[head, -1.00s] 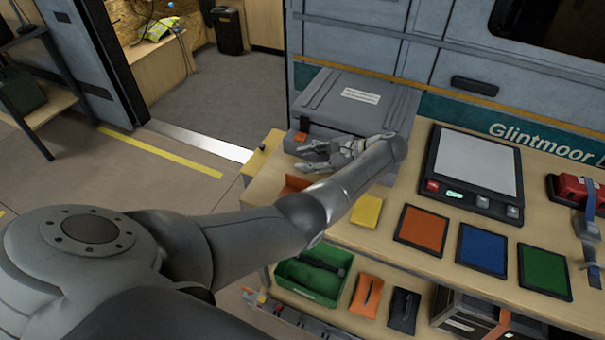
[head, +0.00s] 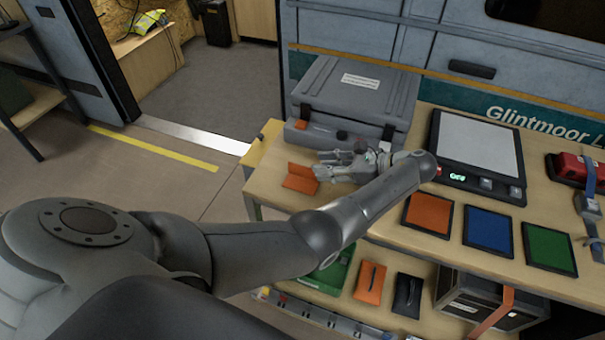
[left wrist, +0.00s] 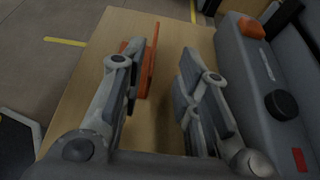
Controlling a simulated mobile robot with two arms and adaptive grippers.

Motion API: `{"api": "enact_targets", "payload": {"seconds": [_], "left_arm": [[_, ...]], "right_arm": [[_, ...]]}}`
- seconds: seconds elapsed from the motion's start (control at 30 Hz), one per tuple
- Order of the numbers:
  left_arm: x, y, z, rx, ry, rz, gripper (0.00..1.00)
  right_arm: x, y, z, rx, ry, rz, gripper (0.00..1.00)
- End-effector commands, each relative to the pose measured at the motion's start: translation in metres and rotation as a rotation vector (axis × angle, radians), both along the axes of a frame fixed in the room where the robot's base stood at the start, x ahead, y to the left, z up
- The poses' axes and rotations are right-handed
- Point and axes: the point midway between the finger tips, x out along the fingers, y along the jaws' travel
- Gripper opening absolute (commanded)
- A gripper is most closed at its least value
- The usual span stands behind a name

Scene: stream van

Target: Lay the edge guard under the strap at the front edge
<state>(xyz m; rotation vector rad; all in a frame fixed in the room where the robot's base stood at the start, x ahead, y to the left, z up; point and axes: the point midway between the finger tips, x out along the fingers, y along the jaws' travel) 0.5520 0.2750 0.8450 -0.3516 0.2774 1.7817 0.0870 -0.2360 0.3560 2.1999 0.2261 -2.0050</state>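The orange, L-shaped piece that looks like the edge guard (head: 300,178) lies near the left end of the wooden bench. My left gripper (head: 326,165) is just right of it, low over the bench, with its fingers pointing left. In the left wrist view the fingers (left wrist: 158,85) are wide apart. The orange guard (left wrist: 148,62) shows beside the left finger, partly hidden by it; contact cannot be told. A grey-blue strap (head: 589,212) with a buckle lies at the far right, across the bench's front part. My right gripper is not in view.
A grey case (head: 352,98) stands behind my left gripper. A scale with a lit display (head: 476,150) and orange, blue (head: 488,240) and green pads are to the right. A red device (head: 575,170) sits by the strap. A lower shelf holds pouches (head: 370,283).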

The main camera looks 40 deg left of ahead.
Motion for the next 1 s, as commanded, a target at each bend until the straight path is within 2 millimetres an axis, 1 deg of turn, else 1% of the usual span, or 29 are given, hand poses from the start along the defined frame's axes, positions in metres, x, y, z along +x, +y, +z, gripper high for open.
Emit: {"api": "enact_targets", "payload": {"seconds": [0.03,0.13,0.27,0.37,0.5,0.7,0.8,1.0], "left_arm": [[-0.001,0.004,-0.002,0.001,-0.001,-0.001,0.29],[-0.003,0.009,-0.003,0.001,0.001,-0.001,0.29],[-0.009,0.021,-0.004,0.001,0.002,-0.002,0.29],[-0.017,0.035,-0.007,0.001,0.002,0.001,0.29],[-0.020,0.050,-0.015,0.001,0.000,0.000,0.29],[-0.021,0.055,-0.019,0.000,-0.001,-0.002,0.29],[-0.021,0.054,-0.018,0.000,0.000,-0.001,0.29],[-0.021,0.054,-0.018,0.000,0.000,-0.001,0.04]], "right_arm": [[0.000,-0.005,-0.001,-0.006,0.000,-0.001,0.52],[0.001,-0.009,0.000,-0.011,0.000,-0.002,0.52],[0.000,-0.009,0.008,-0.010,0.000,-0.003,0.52],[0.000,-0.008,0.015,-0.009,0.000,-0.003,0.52],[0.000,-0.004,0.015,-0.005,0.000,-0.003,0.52],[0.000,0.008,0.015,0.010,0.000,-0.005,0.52],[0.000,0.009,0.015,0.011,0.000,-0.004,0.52],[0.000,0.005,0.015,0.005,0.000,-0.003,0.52]]}}
